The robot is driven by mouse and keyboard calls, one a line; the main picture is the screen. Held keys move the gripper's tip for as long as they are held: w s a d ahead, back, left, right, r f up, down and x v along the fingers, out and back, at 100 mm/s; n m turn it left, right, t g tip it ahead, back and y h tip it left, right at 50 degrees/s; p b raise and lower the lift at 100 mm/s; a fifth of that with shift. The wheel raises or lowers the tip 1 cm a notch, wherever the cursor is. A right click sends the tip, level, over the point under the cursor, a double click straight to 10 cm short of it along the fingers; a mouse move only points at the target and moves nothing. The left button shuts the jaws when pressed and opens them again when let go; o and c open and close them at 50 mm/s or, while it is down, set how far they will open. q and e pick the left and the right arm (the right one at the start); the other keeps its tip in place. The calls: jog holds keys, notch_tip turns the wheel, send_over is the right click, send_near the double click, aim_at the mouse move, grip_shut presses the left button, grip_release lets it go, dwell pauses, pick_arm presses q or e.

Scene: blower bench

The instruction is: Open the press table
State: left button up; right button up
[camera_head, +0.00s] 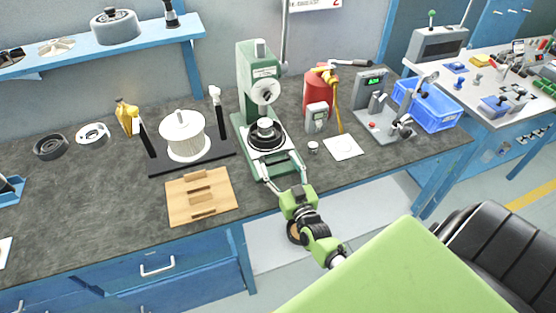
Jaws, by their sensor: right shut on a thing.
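The green press (252,85) stands upright at the back middle of the bench. Its press table (268,157) is at its base and carries a dark round part (265,133). A pale bar handle (281,179) projects from the front of the press table, toward the bench's front edge. My right gripper (288,186) is at the front of this handle and shut on it. The fingertips are small in the picture and partly hidden by the gripper's body. My left gripper is not in view.
A wooden block board (199,204) and a white spool (184,138) on a black stand are left of the press. A red canister (317,94), a grey meter (316,118) and a blue crate (428,106) are right. A black chair (489,248) stands at lower right.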

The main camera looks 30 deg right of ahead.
jog(key=p+v, duration=0.2)
jog(key=v, duration=0.7)
jog(key=shift+s, duration=0.25)
jog(key=o, duration=1.6)
jog(key=v, duration=1.2)
jog(key=shift+f, duration=0.1)
